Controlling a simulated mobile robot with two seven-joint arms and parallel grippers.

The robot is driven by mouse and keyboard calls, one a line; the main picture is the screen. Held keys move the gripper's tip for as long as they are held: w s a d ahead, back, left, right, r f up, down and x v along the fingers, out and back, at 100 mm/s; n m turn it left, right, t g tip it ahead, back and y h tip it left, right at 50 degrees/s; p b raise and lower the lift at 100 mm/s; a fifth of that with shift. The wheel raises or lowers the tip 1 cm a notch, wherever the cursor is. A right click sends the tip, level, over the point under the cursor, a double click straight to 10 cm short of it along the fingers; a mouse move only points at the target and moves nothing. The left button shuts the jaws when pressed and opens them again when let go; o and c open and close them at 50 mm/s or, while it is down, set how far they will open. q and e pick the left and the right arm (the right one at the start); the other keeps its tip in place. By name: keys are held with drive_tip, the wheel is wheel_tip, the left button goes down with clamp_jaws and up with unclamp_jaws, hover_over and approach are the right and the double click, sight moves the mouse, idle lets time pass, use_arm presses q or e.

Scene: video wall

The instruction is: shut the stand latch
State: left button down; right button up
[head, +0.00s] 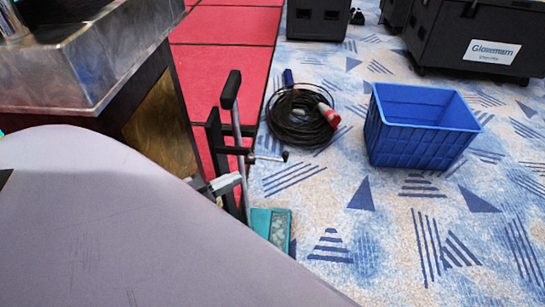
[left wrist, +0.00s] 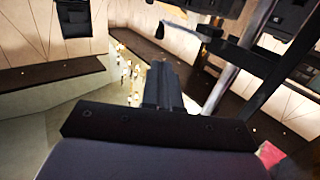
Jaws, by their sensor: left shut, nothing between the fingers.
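A stand with an upright metal post (head: 238,130) and a black top grip (head: 231,90) rises in the middle left of the head view. A thin lever with a dark knob (head: 284,156) sticks out to the right of it; this looks like the latch, but I cannot tell its exact position. My left gripper (head: 226,184) is shut and empty, close to the post and a little below the lever. In the left wrist view the shut fingers (left wrist: 160,84) point toward the stand's dark bars (left wrist: 240,60), with the lever (left wrist: 185,25) above them. Contact cannot be told.
A teal block (head: 271,228) lies at the stand's foot. A coiled black cable (head: 300,116) and a blue crate (head: 420,128) are on the patterned carpet to the right. Black cases (head: 478,40) stand behind. A metal-topped counter (head: 85,55) is at the left. The carpet's front right is free.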

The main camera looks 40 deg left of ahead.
sight(283, 156)
use_arm(q)
drive_tip(key=b+x, duration=0.2)
drive_tip(key=x, duration=1)
drive_tip(key=shift+w+y, duration=0.1)
drive_tip(key=shift+y, duration=0.4)
